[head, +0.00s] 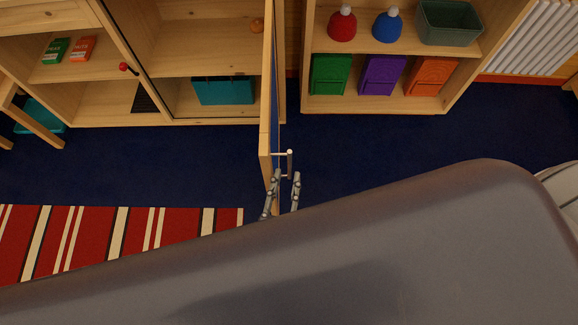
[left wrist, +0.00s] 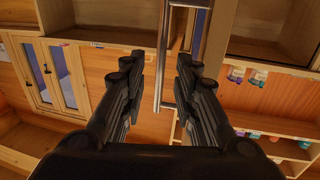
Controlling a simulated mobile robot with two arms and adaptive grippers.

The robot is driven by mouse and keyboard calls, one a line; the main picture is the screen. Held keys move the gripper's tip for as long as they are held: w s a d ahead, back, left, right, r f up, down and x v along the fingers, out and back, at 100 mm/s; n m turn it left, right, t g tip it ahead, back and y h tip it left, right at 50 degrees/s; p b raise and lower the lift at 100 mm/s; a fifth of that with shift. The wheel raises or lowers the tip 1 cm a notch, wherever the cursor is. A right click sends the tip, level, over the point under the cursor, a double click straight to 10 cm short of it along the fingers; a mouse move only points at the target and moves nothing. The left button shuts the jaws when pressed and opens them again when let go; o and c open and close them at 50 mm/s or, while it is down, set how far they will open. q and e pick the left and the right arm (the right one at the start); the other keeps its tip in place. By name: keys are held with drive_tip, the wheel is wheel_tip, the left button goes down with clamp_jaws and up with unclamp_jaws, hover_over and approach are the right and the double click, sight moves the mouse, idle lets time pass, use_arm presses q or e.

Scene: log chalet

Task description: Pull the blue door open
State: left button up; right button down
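The blue door (head: 275,88) stands swung out from the wooden cabinet, seen nearly edge-on in the head view, with a pale wood frame and a thin strip of blue panel. Its metal bar handle (head: 290,158) sticks out on the right side near the free end. My left gripper (head: 283,174) is at the handle with its two fingers apart. My right gripper is not in view.
The cabinet (head: 210,62) shows open shelves with a teal box (head: 223,91). Right of the door, a shelf unit (head: 395,104) holds several coloured items. A striped rug (head: 110,240) lies at lower left. Bare blue floor (head: 370,145) lies right of the door. My own grey body fills the foreground.

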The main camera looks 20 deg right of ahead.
use_arm(q)
drive_tip(key=v, duration=0.7)
drive_tip(key=shift+f, duration=0.1)
